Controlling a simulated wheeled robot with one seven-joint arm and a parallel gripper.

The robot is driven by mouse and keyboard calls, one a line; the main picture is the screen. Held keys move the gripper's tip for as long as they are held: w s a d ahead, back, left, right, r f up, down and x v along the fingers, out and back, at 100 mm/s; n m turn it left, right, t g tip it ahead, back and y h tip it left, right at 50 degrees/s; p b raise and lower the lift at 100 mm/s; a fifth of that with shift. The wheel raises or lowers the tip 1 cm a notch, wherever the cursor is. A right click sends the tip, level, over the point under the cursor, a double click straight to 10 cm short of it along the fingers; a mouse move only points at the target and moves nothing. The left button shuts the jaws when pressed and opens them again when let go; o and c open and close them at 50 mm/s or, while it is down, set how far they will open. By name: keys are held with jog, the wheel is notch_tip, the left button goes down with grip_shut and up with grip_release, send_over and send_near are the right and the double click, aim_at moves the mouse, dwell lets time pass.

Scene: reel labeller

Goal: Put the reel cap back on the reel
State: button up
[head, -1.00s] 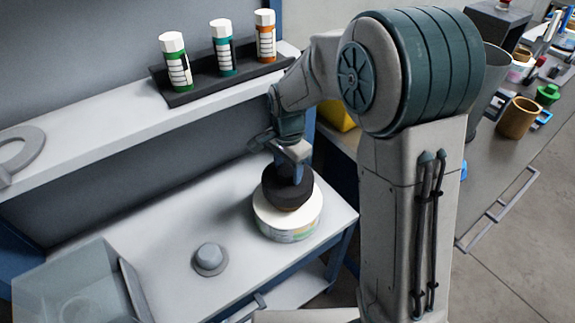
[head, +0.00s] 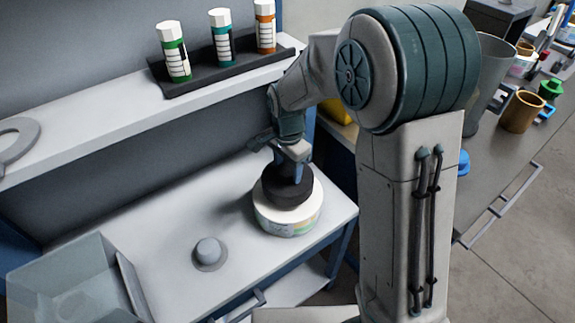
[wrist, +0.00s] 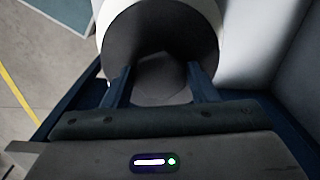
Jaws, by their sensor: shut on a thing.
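The white reel (head: 288,220), with a coloured label on its side, stands on the lower bench top. The black reel cap (head: 287,192) is at the reel's top face, roughly over its middle. I cannot tell whether it is fully seated. My gripper (head: 292,172) points down from above and is shut on the cap's upper part. In the wrist view, my two fingers (wrist: 160,88) are on either side of the dark cap (wrist: 150,40), with the white reel (wrist: 208,35) behind it. The cap's underside is hidden.
A grey round knob (head: 208,252) stands on the bench left of the reel. A clear box (head: 68,285) is at the front left. The shelf (head: 110,130) behind holds a black tray (head: 215,75) with several labelled tubes.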

jog(key=shift+f+b, duration=0.65)
jog(key=shift+f, duration=0.4)
jog(key=o, duration=1.4)
jog(key=shift+c, duration=0.2)
notch_tip(320, 180, up, 14)
jog(key=shift+f, duration=0.1)
jog(key=s+d+n+t+p, duration=0.1)
jog(key=s+d+n, duration=0.4)
jog(key=s+d, duration=0.2)
jog(key=s+d+r+n+t+p, duration=0.1)
jog(key=s+d+n, duration=0.3)
jog(key=s, duration=0.7)
jog(key=d+p, duration=0.1)
jog(key=d, duration=0.1)
jog(key=shift+s+d+n+t, duration=0.35)
jog(key=shift+d+n+t, duration=0.05)
